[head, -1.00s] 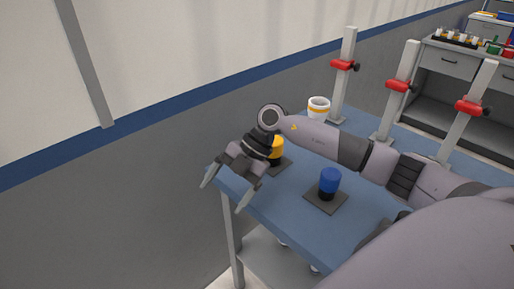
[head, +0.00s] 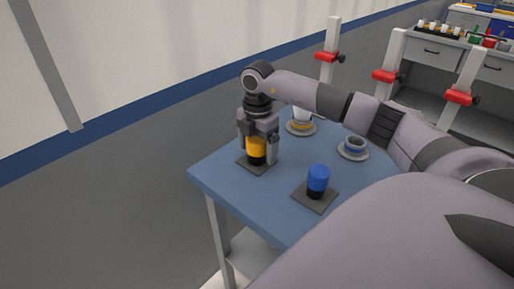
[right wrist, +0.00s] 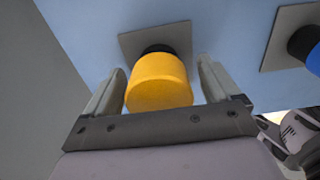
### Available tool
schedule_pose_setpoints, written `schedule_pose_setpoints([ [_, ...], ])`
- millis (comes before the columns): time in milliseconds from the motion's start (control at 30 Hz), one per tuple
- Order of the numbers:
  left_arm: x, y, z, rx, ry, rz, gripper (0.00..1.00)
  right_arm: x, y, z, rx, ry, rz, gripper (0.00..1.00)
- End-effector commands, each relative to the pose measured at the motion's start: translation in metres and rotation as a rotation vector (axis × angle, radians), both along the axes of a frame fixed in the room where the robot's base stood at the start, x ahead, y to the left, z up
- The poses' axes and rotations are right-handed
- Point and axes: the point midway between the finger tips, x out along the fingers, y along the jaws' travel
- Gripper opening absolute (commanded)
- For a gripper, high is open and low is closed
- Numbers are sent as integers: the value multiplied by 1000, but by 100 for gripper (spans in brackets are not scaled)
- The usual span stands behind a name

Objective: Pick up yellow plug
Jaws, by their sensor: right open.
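The yellow plug (head: 257,152) has a black lower part and stands upright on a dark square plate (head: 247,164) near the table's left corner. My right gripper (head: 259,155) points down over it, with its fingers on either side of the plug. In the right wrist view the yellow plug (right wrist: 159,82) sits between the two open fingers, and a small gap shows beside each finger. The gripper partly covers the plug in the head view. My left gripper is not in view.
A blue plug (head: 318,178) stands on another square plate (head: 312,201) to the right. A white-and-yellow ring piece (head: 301,117) and a blue-grey one (head: 354,146) sit on round bases behind. Posts with red clamps (head: 388,76) stand at the back.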

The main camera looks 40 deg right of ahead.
Motion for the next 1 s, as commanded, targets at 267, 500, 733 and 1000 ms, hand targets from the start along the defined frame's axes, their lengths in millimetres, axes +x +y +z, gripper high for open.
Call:
schedule_pose_setpoints([
  [267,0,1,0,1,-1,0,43,0,1,-13,1,-1,1,89],
  [500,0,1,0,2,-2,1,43,0,1,-13,2,-1,2,41],
  [733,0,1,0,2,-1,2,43,0,1,-12,2,-1,2,28],
  [1000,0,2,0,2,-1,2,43,1,1,-3,2,-2,2,28],
])
